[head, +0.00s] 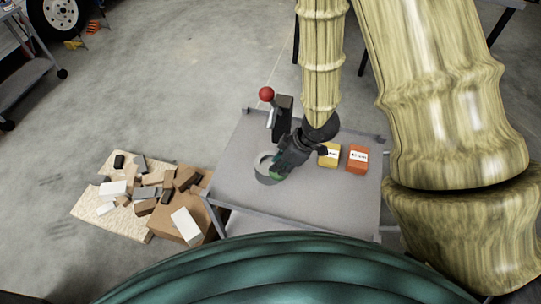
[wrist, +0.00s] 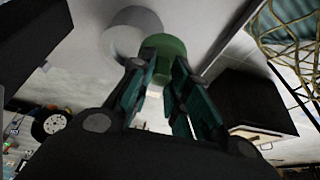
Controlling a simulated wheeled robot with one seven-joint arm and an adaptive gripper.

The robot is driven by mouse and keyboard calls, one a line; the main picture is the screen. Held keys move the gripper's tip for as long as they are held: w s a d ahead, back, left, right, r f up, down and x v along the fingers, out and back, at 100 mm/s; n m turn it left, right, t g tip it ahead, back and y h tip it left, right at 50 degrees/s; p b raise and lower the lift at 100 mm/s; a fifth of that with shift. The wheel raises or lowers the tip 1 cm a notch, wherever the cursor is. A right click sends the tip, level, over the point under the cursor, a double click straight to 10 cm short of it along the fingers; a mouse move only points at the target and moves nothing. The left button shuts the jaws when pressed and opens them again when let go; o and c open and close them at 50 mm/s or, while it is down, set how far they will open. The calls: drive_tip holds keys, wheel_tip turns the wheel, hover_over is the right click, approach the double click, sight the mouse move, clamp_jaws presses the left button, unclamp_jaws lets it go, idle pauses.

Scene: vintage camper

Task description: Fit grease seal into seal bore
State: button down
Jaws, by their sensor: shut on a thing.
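The grease seal is a small green round piece (head: 276,177), partly hidden by my gripper. In the wrist view the green seal (wrist: 169,46) sits between the fingertips. My gripper (head: 281,173) is shut on it, low over the grey table; it also shows in the wrist view (wrist: 163,68). A pale grey ring-shaped housing (head: 262,161), which looks like the one with the seal bore, stands on the table just left of the seal. In the wrist view the pale housing (wrist: 128,34) is left of the seal. I cannot tell whether they touch.
On the grey table (head: 237,190), a dark press-like tool (head: 284,117) with a red ball handle (head: 266,94) stands behind. A yellow box (head: 329,155) and an orange box (head: 357,158) lie right. Mixed blocks (head: 145,193) clutter the lower left. The table's front is clear.

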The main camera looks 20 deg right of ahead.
drive_tip(key=w, duration=0.4)
drive_tip(key=w+a+p, duration=0.1)
drive_tip(key=w, duration=0.1)
drive_tip(key=shift+w+a+f, duration=0.1)
drive_tip(key=shift+f, duration=0.15)
drive_tip(key=shift+w+f, duration=0.1)
drive_tip(key=shift+f, duration=1.7)
drive_tip(key=shift+f, duration=0.15)
drive_tip(key=c, duration=1.4)
unclamp_jaws()
drive_tip(key=shift+o, duration=0.2)
drive_tip(key=p+v, duration=0.1)
drive_tip(key=v, duration=1.1)
